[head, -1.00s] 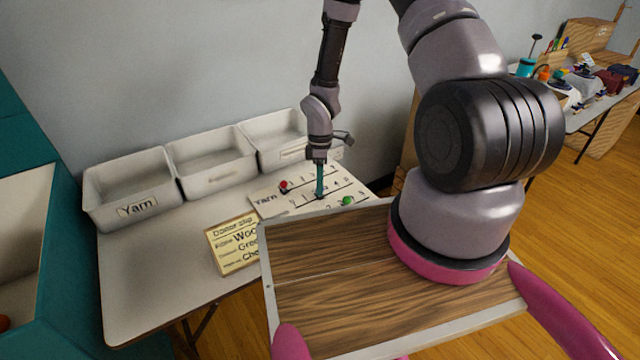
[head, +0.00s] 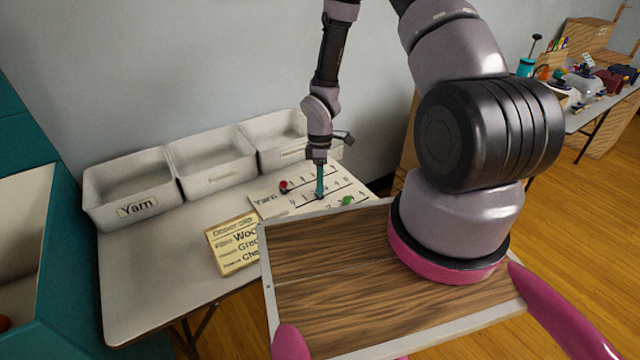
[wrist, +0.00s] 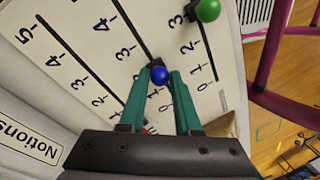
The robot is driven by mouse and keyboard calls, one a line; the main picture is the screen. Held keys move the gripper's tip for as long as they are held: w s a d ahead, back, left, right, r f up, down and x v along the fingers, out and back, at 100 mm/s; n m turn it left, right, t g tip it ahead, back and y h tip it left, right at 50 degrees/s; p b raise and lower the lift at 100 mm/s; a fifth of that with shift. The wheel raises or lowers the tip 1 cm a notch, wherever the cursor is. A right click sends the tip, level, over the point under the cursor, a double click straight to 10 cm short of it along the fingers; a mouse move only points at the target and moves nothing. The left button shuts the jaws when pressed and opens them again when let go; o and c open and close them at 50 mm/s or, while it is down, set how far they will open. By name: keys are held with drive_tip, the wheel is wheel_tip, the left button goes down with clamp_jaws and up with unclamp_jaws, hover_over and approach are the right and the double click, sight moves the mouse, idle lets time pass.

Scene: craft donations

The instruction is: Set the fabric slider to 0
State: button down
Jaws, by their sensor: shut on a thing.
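A white slider board (head: 357,185) lies on the table, with several numbered tracks. My gripper (head: 319,194) reaches down to its middle. In the wrist view my teal fingers (wrist: 160,80) are shut on the blue knob (wrist: 160,75) of the middle track. The knob sits below the 3, on the low-number side; its exact mark is hidden by the fingers. A green knob (wrist: 208,10) is on the right track near 3. It also shows in the head view (head: 348,200). A red knob (head: 283,185) is on the Yarn track. The fabric label is not readable.
Three white bins (head: 212,170) line the wall behind the board; the left one reads Yarn. A yellow donor slip (head: 232,245) lies at the board's front left. The table (head: 150,280) is bare at the left. A second table with goods (head: 585,110) stands far right.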

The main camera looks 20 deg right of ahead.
drive_tip(key=shift+a, duration=0.1)
idle(0.4)
drive_tip(key=a, duration=0.2)
drive_tip(key=s+a, duration=0.1)
drive_tip(key=a, duration=0.2)
drive_tip(key=s+a, duration=0.1)
drive_tip(key=a, duration=0.2)
drive_tip(key=shift+s, duration=0.25)
drive_tip(key=c, duration=0.6)
unclamp_jaws()
drive_tip(key=shift+c, duration=0.2)
drive_tip(key=shift+r, duration=0.25)
wheel_tip(320, 180, up, 10)
drive_tip(key=w, duration=0.2)
drive_tip(key=shift+d, duration=0.3)
